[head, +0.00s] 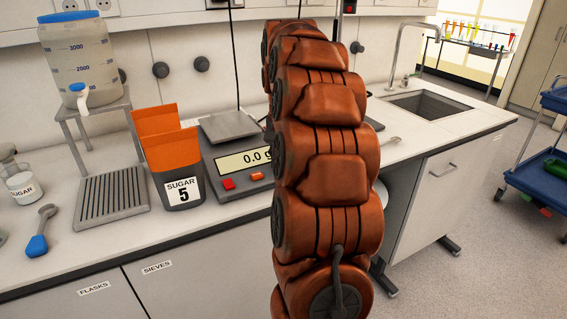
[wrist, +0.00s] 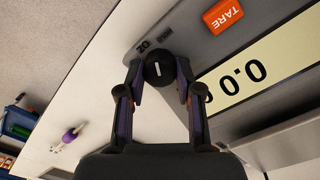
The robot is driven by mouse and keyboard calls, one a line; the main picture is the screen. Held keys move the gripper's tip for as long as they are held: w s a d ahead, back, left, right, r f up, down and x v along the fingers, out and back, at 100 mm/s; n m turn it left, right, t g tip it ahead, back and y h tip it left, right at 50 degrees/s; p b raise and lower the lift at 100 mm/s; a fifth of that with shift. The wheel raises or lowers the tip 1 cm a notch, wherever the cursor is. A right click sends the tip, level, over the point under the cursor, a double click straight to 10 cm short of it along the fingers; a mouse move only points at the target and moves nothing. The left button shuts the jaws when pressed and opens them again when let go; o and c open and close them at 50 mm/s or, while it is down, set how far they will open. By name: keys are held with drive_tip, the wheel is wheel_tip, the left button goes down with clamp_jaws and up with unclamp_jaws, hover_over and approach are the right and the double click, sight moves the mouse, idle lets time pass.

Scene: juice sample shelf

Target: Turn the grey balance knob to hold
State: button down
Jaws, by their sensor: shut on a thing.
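The balance (head: 208,172) stands on the bench, its display reading 0.0 g, partly behind my arm in the head view. In the wrist view its front panel (wrist: 195,45) lies upside down. The balance knob (wrist: 159,66) looks dark grey to black, with a short white mark on its face. My gripper (wrist: 160,78) is shut on the knob, one finger on each side. In the head view my arm hides the knob and my gripper.
The orange TARE button (wrist: 225,14) lies close to the knob. An orange-and-grey sugar bin (head: 184,178) stands left of the balance, beside a ribbed grey rack (head: 112,192). A blue-handled scoop (head: 38,243) lies farther left. A sink (head: 430,104) is at the right.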

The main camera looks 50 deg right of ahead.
drive_tip(key=shift+m+b, duration=0.3)
drive_tip(key=shift+m, duration=0.9)
drive_tip(key=c, duration=0.8)
unclamp_jaws()
drive_tip(key=shift+o, duration=0.2)
drive_tip(key=shift+r, duration=3.75)
